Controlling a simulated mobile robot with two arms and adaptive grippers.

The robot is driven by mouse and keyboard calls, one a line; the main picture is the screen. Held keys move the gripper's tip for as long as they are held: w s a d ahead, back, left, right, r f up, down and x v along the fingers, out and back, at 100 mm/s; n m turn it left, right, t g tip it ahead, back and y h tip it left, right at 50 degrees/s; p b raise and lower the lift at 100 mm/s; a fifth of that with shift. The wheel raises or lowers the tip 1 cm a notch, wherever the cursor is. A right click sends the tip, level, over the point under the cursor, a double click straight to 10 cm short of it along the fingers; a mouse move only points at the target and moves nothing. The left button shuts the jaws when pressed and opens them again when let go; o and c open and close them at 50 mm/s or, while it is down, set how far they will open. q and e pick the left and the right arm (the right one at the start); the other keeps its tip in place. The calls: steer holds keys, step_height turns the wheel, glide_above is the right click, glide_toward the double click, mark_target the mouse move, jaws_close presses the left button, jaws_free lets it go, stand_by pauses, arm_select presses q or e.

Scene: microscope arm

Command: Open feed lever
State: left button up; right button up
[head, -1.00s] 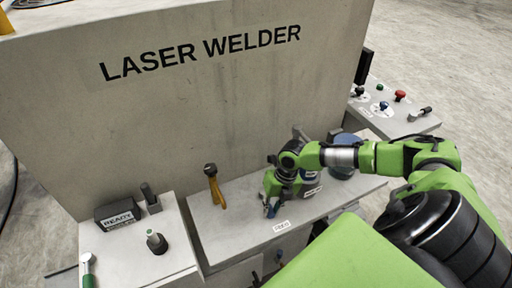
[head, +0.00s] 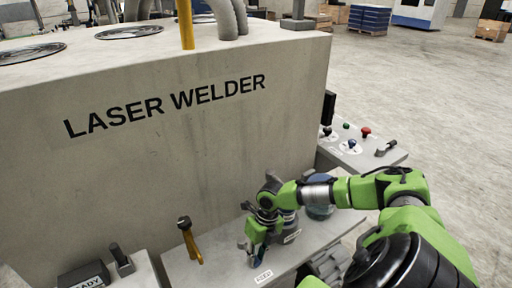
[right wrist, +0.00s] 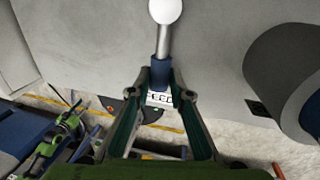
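The feed lever (right wrist: 163,42) shows in the right wrist view as a metal rod with a white ball at one end and a dark blue sleeve at the other. My right gripper (right wrist: 161,82) has its two fingertips against both sides of the blue sleeve and looks shut on it. The FEED label (right wrist: 159,99) shows between the fingers. In the head view my right gripper (head: 252,256) is low over the grey ledge, beside the white label (head: 263,276); the lever is mostly hidden there by the gripper. My left gripper is in no view.
A yellow-handled lever (head: 190,241) with a dark head stands left of my right gripper. The LASER WELDER housing (head: 170,170) rises behind. A control panel (head: 364,154) with knobs is at the right. A READY box (head: 84,276) is at lower left.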

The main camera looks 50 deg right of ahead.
steer(key=shift+o, duration=1.3)
step_height(320, 180, up, 12)
steer(key=d, duration=0.2)
steer(key=shift+s+d, duration=0.2)
steer(key=shift+s, duration=0.05)
steer(key=shift+f, duration=0.15)
